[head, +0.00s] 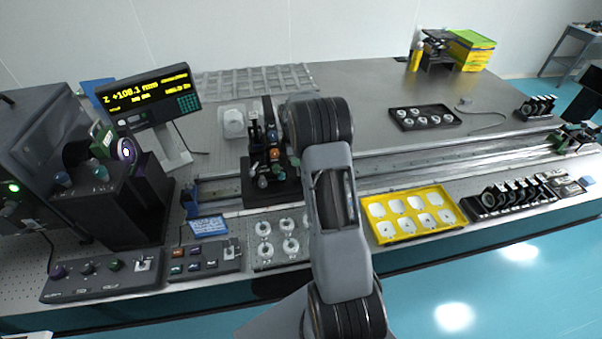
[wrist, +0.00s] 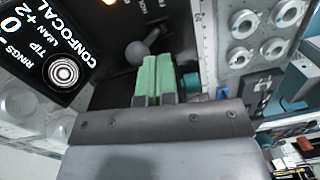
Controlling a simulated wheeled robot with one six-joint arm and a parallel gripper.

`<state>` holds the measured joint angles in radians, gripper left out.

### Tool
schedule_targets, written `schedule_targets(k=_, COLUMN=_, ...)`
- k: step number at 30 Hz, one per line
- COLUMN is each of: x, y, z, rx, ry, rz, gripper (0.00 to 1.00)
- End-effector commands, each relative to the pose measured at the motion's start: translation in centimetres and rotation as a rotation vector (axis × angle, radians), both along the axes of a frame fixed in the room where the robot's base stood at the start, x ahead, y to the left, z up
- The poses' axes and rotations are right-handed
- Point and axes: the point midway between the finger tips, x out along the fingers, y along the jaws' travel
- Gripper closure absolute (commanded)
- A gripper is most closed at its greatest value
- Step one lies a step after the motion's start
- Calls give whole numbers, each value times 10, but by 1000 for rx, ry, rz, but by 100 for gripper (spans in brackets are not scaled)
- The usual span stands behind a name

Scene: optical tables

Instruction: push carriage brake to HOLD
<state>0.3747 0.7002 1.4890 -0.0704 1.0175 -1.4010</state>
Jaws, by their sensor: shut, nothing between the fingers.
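The carriage (head: 256,190) is a dark block with small coloured knobs on the long rail, left of my arm in the head view. In the wrist view, a grey lever with a rounded knob (wrist: 137,52) stands on a black panel; I take it to be the brake lever. My gripper (wrist: 156,72) has green finger pads pressed together, with nothing between them. Its tips are close to the lever knob, just right of and below it in the picture; I cannot tell if they touch. Lettering beside the lever is only partly readable. In the head view my arm hides the fingertips.
A display reading CONFOCAL (wrist: 65,45) lies left of the fingers, and a teal knob (wrist: 191,83) is close on their right. In the head view, a yellow tray (head: 410,215) and a control box (head: 205,259) stand along the front.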

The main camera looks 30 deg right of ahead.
Motion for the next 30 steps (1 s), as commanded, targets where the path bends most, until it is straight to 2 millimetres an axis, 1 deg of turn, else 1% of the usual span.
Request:
schedule_targets(k=12, x=-1, y=-3, z=15, rx=0, ry=-2, rz=-5, gripper=100)
schedule_targets(k=25, x=-1, y=-3, z=18, rx=-1, ry=-2, rz=-6, gripper=100)
schedule_targets(k=28, x=1, y=-3, z=27, rx=-2, ry=-4, rz=-6, gripper=100)
schedule_targets(k=30, x=1, y=-3, z=36, rx=-2, ry=-4, rz=-6, gripper=100)
